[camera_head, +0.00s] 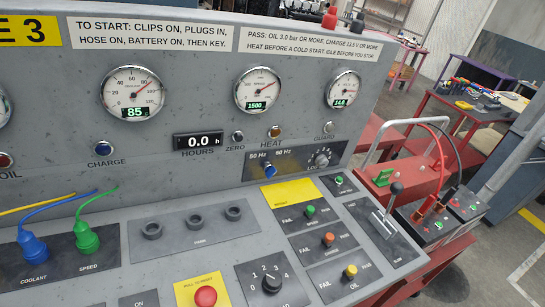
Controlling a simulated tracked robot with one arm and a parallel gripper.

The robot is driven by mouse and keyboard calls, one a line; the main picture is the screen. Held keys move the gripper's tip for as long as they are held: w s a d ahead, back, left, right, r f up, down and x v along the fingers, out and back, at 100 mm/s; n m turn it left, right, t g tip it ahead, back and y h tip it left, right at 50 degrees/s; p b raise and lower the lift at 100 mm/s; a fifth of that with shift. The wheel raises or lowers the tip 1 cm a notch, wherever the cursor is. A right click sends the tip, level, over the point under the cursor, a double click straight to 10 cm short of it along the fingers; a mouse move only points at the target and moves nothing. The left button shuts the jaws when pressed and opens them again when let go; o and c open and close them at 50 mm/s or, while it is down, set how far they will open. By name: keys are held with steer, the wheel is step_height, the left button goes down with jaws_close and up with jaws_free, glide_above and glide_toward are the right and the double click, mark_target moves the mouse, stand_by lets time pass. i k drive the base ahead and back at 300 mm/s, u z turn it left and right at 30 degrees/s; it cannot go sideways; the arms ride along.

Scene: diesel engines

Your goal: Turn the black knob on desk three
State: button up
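A sloping grey control desk (180,275) fills most of the head view. A yellow plate (30,31), cut off at the left edge, ends in "E 3". A black knob (271,284) sits on a dark plate low in the middle, with small numbers around its upper side. Where its pointer stands is too small to tell for sure. A blue knob (270,171) lies between "50 Hz" and "60 Hz" on the upright panel, with a grey knob (321,160) to its right. My gripper is not in view, and nothing covers the black knob.
A red push button (205,296) on a yellow plate is just left of the black knob. Several small toggles, such as the orange one (328,239), are to its right. Blue (33,246) and green (87,238) cabled plugs stand at left. A red battery trolley (405,185) stands beyond the right edge.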

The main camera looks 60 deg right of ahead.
mark_target(271, 282)
steer(key=z, duration=0.15)
steer(key=k, duration=0.7)
steer(key=z, duration=0.95)
steer(key=i, duration=0.65)
steer(key=u, duration=0.65)
